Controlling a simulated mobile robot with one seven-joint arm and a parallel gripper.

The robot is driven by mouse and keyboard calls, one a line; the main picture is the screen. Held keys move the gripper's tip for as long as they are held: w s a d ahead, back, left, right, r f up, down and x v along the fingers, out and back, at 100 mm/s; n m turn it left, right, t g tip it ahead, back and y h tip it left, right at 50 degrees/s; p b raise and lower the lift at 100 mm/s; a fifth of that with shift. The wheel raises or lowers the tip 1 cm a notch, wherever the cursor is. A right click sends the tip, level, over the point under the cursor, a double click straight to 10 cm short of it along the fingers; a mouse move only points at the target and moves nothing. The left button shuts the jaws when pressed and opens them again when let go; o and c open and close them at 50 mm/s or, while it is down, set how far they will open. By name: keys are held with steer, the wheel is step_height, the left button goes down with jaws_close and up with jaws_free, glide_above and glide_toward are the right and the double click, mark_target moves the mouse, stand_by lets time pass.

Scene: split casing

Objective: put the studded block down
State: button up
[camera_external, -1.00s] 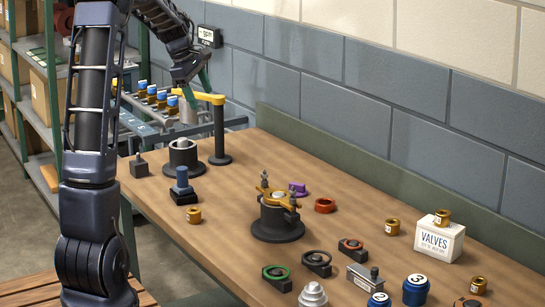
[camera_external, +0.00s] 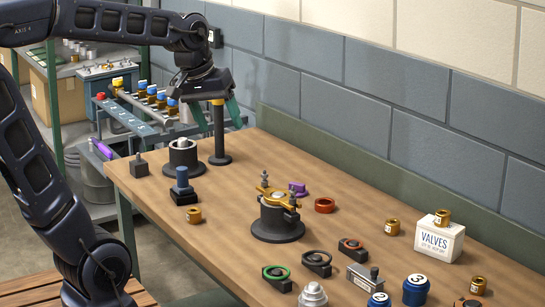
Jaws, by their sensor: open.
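My gripper (camera_external: 217,112) is open, with its green fingers pointing down and spread apart at the back left of the bench. A black post (camera_external: 220,145) with a yellow top (camera_external: 217,102) appears between or behind the fingers; I cannot tell which. No block shows in the jaws. I cannot tell for sure which thing is the studded block. A gold plate with upright dark studs (camera_external: 272,197) sits on a black round pedestal (camera_external: 277,225) mid-bench, well away from my gripper. A blue-topped black block (camera_external: 183,189) stands to its left.
A black holder with a pale core (camera_external: 184,157) stands just left of the post. Rings, brass fittings and a white valves box (camera_external: 438,241) occupy the right of the bench (camera_external: 235,215).

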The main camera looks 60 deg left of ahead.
steer(key=s+d+f+m, duration=0.3)
steer(key=s+d+m, duration=0.3)
steer(key=s, duration=0.4)
steer(key=shift+f+m+t, duration=0.3)
steer(key=shift+f, duration=0.05)
steer(key=shift+d, duration=0.1)
stand_by(0.5)
